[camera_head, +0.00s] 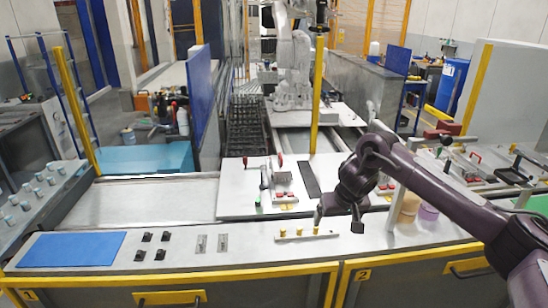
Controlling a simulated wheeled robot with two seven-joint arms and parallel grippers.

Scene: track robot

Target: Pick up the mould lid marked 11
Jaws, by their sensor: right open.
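My right gripper (338,220) reaches in from the right on a dark purple arm. Its two fingers point down and stand apart, with nothing seen between them. It is over the front worktop, just right of a thin metal strip with yellow pegs (306,237). I cannot read a mark 11 on anything, so I cannot tell which piece is the mould lid. Several small black pieces (147,237) and two grey plates (201,243) lie on the worktop to the left. My left gripper is not in view.
A blue mat (72,249) lies at the left of the worktop. A white board (240,190) with red-handled clamps stands behind the gripper. A yellow post (317,95) rises behind it. Orange and purple cylinders (427,212) stand to the right, near my arm.

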